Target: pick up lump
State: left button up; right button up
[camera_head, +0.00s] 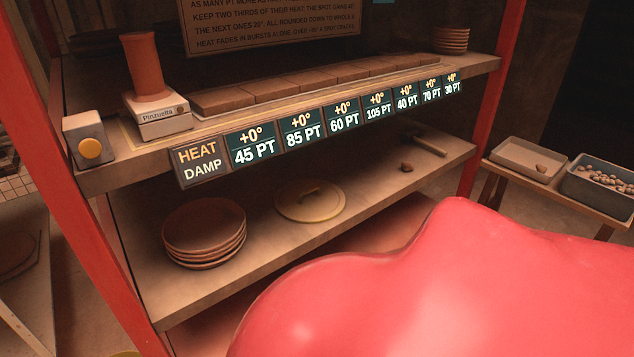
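I cannot tell which lump is meant. Several brown lumps (608,179) lie in a grey bin on the side table at the right. One small brown lump (541,168) lies in the pale tray beside that bin. A small dark brown piece (406,167) lies on the lower shelf near a hammer-like tool. Neither of my grippers is in view. A large smooth red shape very close to the camera blocks the lower right of the view.
The upper shelf (110,178) holds a row of brown blocks (290,90), a scale marked Pinzuella (160,112) with a brown cup (142,64), and a yellow-button box (88,140). The lower shelf holds stacked plates (204,228), a round lid (310,203) and the tool (422,144).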

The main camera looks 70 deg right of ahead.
aim_at(406, 166)
jog(key=z, duration=2.85)
